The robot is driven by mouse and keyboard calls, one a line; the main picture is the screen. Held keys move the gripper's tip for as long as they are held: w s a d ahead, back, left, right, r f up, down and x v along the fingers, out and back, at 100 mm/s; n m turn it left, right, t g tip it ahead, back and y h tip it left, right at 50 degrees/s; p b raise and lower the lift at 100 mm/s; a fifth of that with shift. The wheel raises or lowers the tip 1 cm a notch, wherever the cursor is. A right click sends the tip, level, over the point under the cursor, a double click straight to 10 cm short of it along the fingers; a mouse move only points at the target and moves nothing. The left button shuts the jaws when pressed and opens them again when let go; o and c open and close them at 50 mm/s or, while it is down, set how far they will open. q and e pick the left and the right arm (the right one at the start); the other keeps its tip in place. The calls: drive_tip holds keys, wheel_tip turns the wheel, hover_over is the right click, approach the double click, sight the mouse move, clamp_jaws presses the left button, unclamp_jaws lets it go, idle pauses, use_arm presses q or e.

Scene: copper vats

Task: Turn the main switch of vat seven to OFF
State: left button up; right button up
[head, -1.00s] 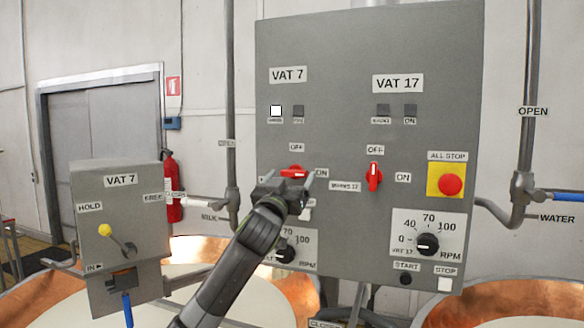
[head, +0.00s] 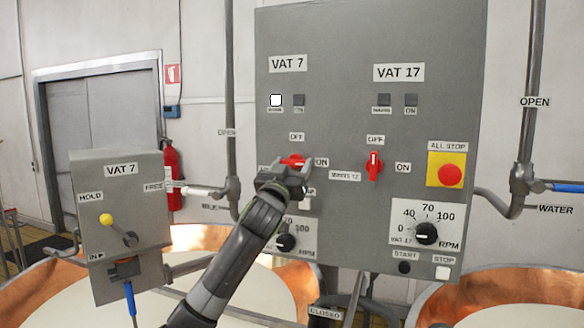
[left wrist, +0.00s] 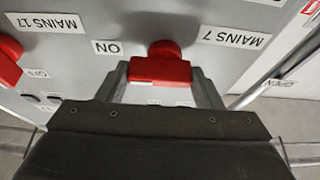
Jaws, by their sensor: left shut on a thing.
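The red main switch of vat seven (head: 292,160) is on the grey panel (head: 340,60) under the VAT 7 plate (head: 288,63). OFF is marked above it and ON to its right. My left gripper (head: 285,175) is at the switch and hides part of it. In the left wrist view my left gripper (left wrist: 165,85) is shut on the red handle (left wrist: 160,70), between its fingers. The handle appears to lie sideways, toward the ON label (left wrist: 107,48). The white vat seven lamp (head: 276,100) is lit. My right gripper is not in view.
The vat 17 switch (head: 374,165) stands upright at OFF, to the right. The all-stop button (head: 449,175) and speed knobs share the panel. A VAT 7 valve box (head: 120,200) stands at left. Copper vats (head: 480,305) lie below.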

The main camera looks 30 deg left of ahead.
use_arm(q)
drive_tip(key=n+g+y+b, duration=0.1)
drive_tip(key=n+b, duration=0.3)
drive_tip(key=n+g+y+b, duration=0.1)
drive_tip(key=n+y+b, duration=0.1)
drive_tip(key=n+b, duration=0.2)
drive_tip(key=n+g+y+b, duration=0.1)
drive_tip(key=n+y+b, duration=0.1)
drive_tip(key=n+b, duration=0.2)
drive_tip(key=shift+d+n+g+b, duration=0.2)
drive_tip(key=shift+n+g+b, duration=0.2)
drive_tip(key=shift+b, duration=0.85)
drive_tip(key=shift+n+g+y+b, duration=0.35)
drive_tip(key=shift+n+b, duration=0.4)
drive_tip(key=shift+n, duration=0.35)
drive_tip(key=n, duration=0.1)
drive_tip(key=n+g+b, duration=0.1)
drive_tip(key=n, duration=0.1)
drive_tip(key=shift+r+g, duration=0.2)
drive_tip(key=shift+g, duration=0.05)
drive_tip(key=shift+a+r+n+g+b, duration=0.1)
drive_tip(key=shift+n+g+b, duration=0.3)
drive_tip(key=shift+n, duration=0.7)
drive_tip(key=shift+r+n+g+b, duration=0.1)
drive_tip(key=shift+n+g+b, duration=0.25)
drive_tip(key=shift+n, duration=0.75)
drive_tip(key=o, duration=1)
